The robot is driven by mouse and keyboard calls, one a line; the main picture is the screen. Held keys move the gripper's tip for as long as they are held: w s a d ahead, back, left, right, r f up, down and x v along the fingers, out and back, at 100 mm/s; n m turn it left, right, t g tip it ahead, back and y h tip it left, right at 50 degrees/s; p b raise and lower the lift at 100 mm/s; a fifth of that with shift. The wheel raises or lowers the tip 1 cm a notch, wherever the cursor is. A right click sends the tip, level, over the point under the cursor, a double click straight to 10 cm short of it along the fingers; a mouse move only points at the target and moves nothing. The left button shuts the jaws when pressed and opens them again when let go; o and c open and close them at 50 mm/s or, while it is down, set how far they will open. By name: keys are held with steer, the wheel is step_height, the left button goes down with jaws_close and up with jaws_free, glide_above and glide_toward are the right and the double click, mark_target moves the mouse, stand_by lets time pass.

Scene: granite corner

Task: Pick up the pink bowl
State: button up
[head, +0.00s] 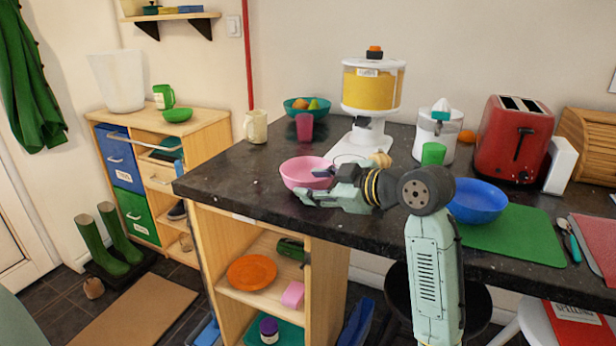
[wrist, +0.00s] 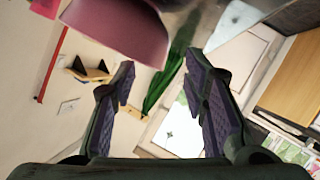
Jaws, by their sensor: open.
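The pink bowl (head: 300,170) stands upright on the dark granite counter (head: 240,172), near its front edge. My gripper (head: 312,185) is level at the bowl's front right, its fingers pointing left and overlapping the bowl's lower right side in the head view. In the wrist view the bowl (wrist: 118,28) fills the upper left, beyond the left fingertip. My gripper (wrist: 161,66) is open there, with only distant background between its fingers. I cannot tell whether a finger touches the bowl. Part of the bowl's right side is hidden by the gripper.
A red cup (head: 305,127), a cream mug (head: 256,127) and a fruit bowl (head: 306,108) stand behind the bowl. A yellow-filled dispenser (head: 372,88) is behind the gripper. A blue bowl (head: 477,202) and green mat (head: 512,236) lie right. The counter's left part is clear.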

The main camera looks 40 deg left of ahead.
mark_target(304, 184)
steer(key=p+x, duration=0.1)
steer(key=x, duration=0.4)
steer(key=shift+a, duration=0.15)
jaws_close()
stand_by(0.4)
